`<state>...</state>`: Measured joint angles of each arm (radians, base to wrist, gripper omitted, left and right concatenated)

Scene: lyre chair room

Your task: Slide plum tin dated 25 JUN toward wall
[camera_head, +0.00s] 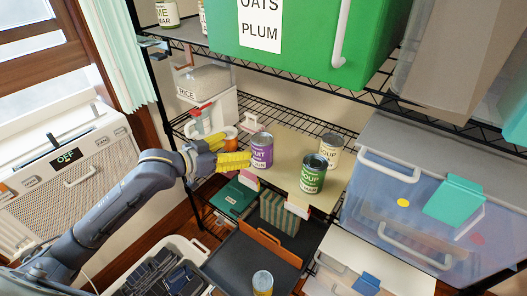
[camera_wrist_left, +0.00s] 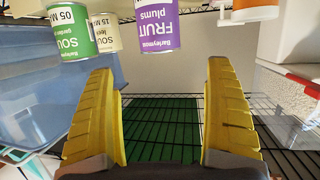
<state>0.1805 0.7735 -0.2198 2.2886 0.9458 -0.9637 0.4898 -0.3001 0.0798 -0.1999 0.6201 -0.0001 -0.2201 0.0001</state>
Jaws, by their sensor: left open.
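The purple fruit tin (camera_head: 262,152) stands upright on a beige board (camera_head: 286,143) on the wire shelf. Its label reads "FRUIT plums" in the left wrist view (camera_wrist_left: 158,30), where the tins appear upside down. I cannot read its date. My left gripper (camera_head: 237,150) has yellow fingers and is just left of the tin. In the left wrist view the gripper (camera_wrist_left: 162,70) is open and empty, with the tin beyond the gap between its fingertips. My right gripper is not in view.
A green soup tin (camera_head: 313,175) and a cream soup tin (camera_head: 329,148) stand right of the purple tin. An orange-coloured item (camera_head: 231,132) and a rice container (camera_head: 204,82) are behind the gripper. A green bin (camera_head: 310,30) sits on the shelf above.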

